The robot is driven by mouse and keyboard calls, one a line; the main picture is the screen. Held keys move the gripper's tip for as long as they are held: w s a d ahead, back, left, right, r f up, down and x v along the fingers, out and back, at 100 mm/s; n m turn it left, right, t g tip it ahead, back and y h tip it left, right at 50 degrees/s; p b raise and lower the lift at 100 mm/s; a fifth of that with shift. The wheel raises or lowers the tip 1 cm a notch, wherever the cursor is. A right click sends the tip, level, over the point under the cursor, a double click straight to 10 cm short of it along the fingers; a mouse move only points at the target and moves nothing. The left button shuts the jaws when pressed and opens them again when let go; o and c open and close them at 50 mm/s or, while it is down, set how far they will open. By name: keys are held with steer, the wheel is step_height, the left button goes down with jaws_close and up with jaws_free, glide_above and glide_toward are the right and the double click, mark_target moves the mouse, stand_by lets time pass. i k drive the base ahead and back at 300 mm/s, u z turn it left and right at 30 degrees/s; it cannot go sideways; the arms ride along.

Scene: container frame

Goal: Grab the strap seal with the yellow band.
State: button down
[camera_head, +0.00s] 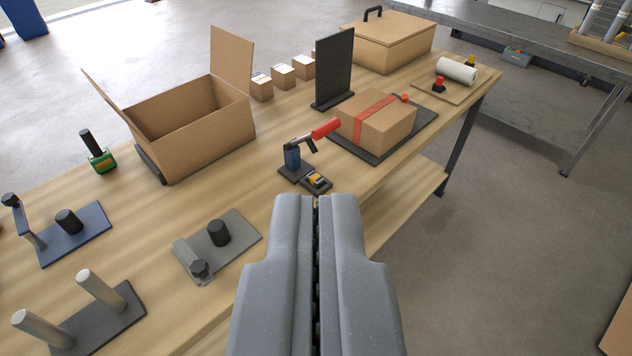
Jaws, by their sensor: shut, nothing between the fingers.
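My gripper (316,200) is shut and empty, pointing forward over the near edge of the wooden table. Just beyond its tips a small dark object with a yellow band (316,180) lies on a dark base on the table; it looks like the strap seal, but it is too small to make out in detail. My gripper's tips appear just below it in the picture; the gap between them cannot be told.
A taped box (392,125) on a dark plate stands to the right of the tool, and a dark upright panel (333,68) behind it. An open carton (205,128) stands at left. Grey (190,258) and blue (85,240) plates with posts lie nearer left. Floor is free at right.

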mark_target(315, 179)
steer(key=z, duration=0.05)
steer(key=k, duration=0.6)
steer(key=z, duration=0.45)
steer(key=i, duration=1.55)
steer(key=z, duration=0.25)
